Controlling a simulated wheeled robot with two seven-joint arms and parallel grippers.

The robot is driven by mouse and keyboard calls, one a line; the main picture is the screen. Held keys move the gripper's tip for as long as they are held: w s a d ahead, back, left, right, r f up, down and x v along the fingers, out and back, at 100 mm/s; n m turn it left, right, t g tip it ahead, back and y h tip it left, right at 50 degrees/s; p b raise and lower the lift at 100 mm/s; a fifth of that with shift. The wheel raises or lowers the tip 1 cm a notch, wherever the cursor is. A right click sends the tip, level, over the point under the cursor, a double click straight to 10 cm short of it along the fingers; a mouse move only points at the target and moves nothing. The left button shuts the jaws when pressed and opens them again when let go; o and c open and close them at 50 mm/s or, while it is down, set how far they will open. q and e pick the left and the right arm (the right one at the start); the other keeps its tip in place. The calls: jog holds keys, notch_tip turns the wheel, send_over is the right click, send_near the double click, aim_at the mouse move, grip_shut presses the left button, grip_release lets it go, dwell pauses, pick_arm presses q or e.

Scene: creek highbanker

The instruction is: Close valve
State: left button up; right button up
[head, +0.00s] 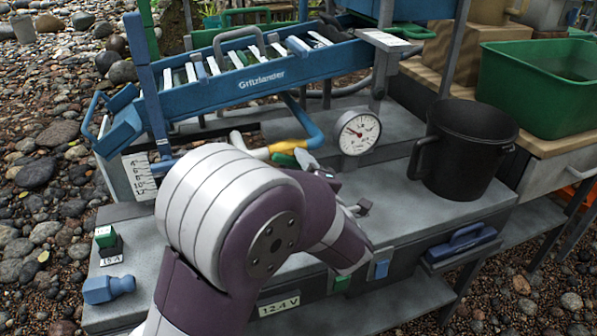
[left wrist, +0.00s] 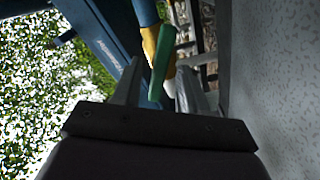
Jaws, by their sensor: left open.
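The valve has a yellow body (head: 287,146) on a blue pipe and a green handle (head: 284,160), behind my left arm in the head view. My left gripper (head: 303,160) is close to the handle, with its lower part hidden by my arm. In the left wrist view the green handle (left wrist: 162,58) lies between the two spread fingers of my left gripper (left wrist: 160,76). The yellow body (left wrist: 150,42) is just beyond. I cannot tell whether a finger touches the handle. My right gripper is not in view.
A blue sluice (head: 235,78) stands behind the valve. A round gauge (head: 358,132) is to its right, then a black bucket (head: 462,145). A green tub (head: 540,85) stands at far right. A blue bottle-shaped piece (head: 108,289) lies at the bench's left front.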

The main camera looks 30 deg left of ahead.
pick_arm(q)
grip_shut()
jog(key=m+p, duration=0.3)
jog(key=p, duration=0.2)
jog(key=shift+r+m, duration=0.3)
jog(key=shift+m, duration=0.1)
jog(key=m+p, duration=0.2)
jog(key=p, duration=0.1)
jog(key=shift+f, duration=0.15)
jog(key=shift+f+m+p, duration=0.1)
jog(key=shift+m+p, duration=0.25)
jog(key=shift+m, duration=0.15)
